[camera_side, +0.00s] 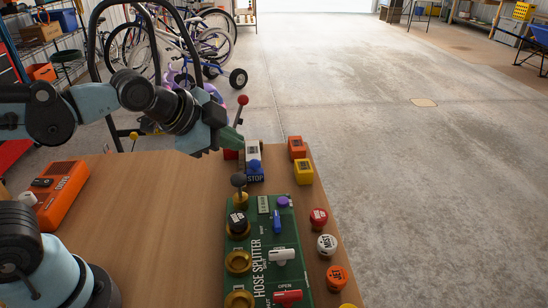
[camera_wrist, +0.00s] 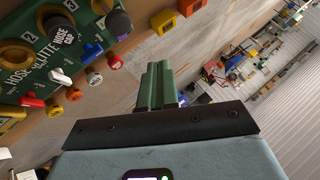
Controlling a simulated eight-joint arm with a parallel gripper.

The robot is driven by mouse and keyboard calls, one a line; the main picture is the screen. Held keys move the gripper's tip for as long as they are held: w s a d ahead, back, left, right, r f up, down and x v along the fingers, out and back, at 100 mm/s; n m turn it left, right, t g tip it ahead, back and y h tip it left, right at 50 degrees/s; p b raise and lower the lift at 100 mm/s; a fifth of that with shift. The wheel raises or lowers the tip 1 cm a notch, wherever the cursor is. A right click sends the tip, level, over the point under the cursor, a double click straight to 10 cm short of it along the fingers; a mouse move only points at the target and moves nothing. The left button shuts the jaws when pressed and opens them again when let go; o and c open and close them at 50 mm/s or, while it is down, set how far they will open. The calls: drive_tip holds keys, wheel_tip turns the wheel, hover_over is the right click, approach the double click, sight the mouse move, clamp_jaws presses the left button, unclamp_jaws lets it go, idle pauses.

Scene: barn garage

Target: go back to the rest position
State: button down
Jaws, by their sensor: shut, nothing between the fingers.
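My gripper (camera_side: 231,138) is at the upper middle of the side view, above the far edge of the wooden table (camera_side: 160,215). Its green fingers point right and slightly down, near a red-knobbed lever (camera_side: 240,112) and a white and blue STOP block (camera_side: 254,172). I cannot tell whether it touches either. In the wrist view the green fingers (camera_wrist: 157,86) are together, with nothing between them.
A green HOSE SPLITTER panel (camera_side: 262,268) with knobs and switches lies at the table's right. Round buttons (camera_side: 327,245) and orange and yellow blocks (camera_side: 297,147) line the right edge. An orange box (camera_side: 62,194) lies at left. The table's middle is clear; bicycles (camera_side: 185,45) stand behind.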

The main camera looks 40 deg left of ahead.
idle(0.4)
drive_tip(key=s+a+f+n+g+y, duration=0.1)
drive_tip(key=s+a+f+n, duration=0.3)
drive_tip(key=n, duration=0.6)
drive_tip(key=shift+s+a+n+g, duration=0.4)
drive_tip(key=shift+s+a+g, duration=0.1)
drive_tip(key=shift+s+a, duration=0.4)
idle(1.8)
wheel_tip(320, 180, up, 8)
drive_tip(key=m+t+h, duration=0.1)
drive_tip(key=m+t, duration=0.1)
drive_tip(key=m, duration=0.9)
hover_over(235, 180)
drive_tip(key=shift+f, duration=0.1)
drive_tip(key=shift+f, duration=0.1)
drive_tip(key=shift+a+f, duration=0.1)
drive_tip(key=shift+f, duration=4.2)
